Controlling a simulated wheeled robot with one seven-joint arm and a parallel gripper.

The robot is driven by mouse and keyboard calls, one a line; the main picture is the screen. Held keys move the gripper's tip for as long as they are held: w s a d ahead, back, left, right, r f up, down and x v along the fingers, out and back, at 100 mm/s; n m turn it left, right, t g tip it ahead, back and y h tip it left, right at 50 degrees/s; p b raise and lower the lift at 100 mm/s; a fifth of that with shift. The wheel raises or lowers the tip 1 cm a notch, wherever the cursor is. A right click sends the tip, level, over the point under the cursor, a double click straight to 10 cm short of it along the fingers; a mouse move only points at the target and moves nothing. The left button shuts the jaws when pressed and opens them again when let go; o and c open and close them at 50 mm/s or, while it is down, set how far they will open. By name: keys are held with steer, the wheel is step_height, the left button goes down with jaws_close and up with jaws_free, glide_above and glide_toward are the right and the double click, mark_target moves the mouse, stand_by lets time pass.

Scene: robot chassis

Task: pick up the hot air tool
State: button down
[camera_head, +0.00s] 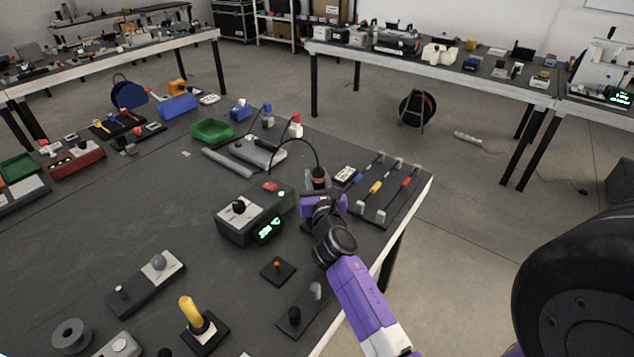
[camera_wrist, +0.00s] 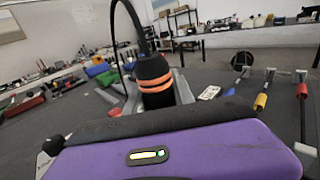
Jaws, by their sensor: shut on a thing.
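The hot air tool (camera_head: 319,179) is a dark handle with orange bands, and a black cable arches from its top to the left. My gripper (camera_head: 322,200) is at the tool, near the right edge of the dark table, and is shut on it. In the wrist view the tool (camera_wrist: 155,82) stands roughly upright just beyond the purple gripper body, with grey finger parts beside it. The tool's lower end is hidden behind the gripper. A grey station box (camera_head: 254,215) with a knob and a green lit display stands left of my gripper.
A rack of screwdrivers (camera_head: 376,190) lies just right of my gripper. A small red-buttoned block (camera_head: 277,269) and a yellow-handled tool (camera_head: 192,315) stand nearer on the table (camera_head: 120,225). A green tray (camera_head: 212,130) is farther back. Bare tabletop lies left of the station box.

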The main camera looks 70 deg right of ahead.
step_height(320, 180, up, 20)
steer(key=p, duration=0.8)
steer(key=shift+f, duration=0.15)
